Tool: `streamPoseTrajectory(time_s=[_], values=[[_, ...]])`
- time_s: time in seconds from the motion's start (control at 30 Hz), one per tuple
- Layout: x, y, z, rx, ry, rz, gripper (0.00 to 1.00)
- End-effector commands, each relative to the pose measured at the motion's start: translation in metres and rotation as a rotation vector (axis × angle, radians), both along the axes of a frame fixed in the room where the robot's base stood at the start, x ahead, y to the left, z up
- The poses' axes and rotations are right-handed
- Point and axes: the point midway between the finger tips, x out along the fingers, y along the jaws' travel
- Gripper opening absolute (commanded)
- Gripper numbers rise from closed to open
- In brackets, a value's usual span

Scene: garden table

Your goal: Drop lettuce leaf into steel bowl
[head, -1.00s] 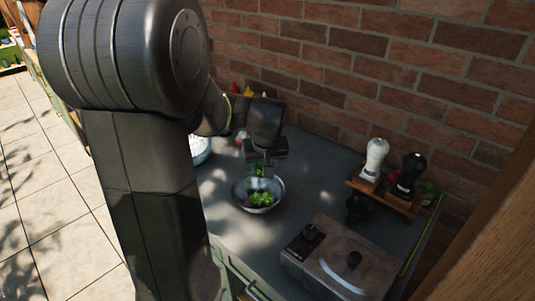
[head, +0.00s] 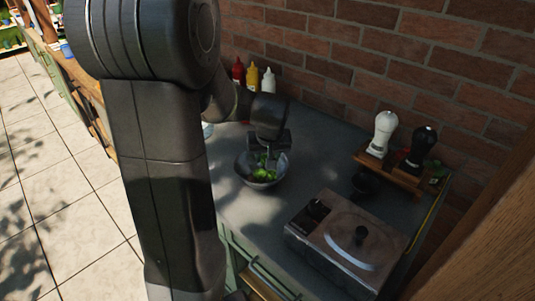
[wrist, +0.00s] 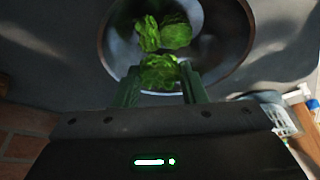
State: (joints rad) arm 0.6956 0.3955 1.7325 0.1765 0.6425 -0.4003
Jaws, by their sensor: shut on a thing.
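The steel bowl (head: 246,181) stands on the grey counter, with green leaves (head: 263,174) showing in it. In the wrist view the bowl (wrist: 228,28) lies beyond my fingers, with loose lettuce leaves (wrist: 165,32) inside it. My gripper (head: 265,160) points down over the bowl. In the wrist view my gripper (wrist: 160,88) is shut on a lettuce leaf (wrist: 159,70), which sits between the fingertips and overlaps the bowl's inside in the picture. The exact height of the held leaf above the bowl is hard to tell.
A wooden rack (head: 390,174) holds a white mill (head: 382,134) and a black mill (head: 416,148). Red, yellow and white bottles (head: 252,77) stand by the brick wall.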

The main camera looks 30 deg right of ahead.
Motion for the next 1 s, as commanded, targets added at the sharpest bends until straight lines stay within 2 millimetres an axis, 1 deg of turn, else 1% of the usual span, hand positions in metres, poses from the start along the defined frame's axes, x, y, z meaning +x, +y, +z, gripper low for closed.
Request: streamPoseTrajectory(time_s=[0.07, 0.1, 0.17, 0.2, 0.23, 0.53, 0.67, 0.77, 1.0], values=[[0.000, 0.000, 0.001, 0.000, 0.000, 0.000, 0.17], [0.000, 0.000, 0.001, 0.000, 0.000, 0.000, 0.41], [0.000, 0.000, 0.001, 0.000, 0.000, 0.000, 0.53], [0.000, 0.000, 0.001, 0.000, 0.000, 0.000, 0.61], [0.000, 0.000, 0.001, 0.000, 0.000, 0.000, 0.63], [0.000, 0.000, 0.002, 0.000, -0.001, 0.000, 0.63], [-0.003, 0.001, 0.011, -0.002, -0.002, 0.000, 0.63], [-0.008, 0.004, 0.024, -0.003, -0.003, 0.001, 0.63], [-0.026, 0.011, 0.072, -0.004, -0.005, 0.000, 0.63]])
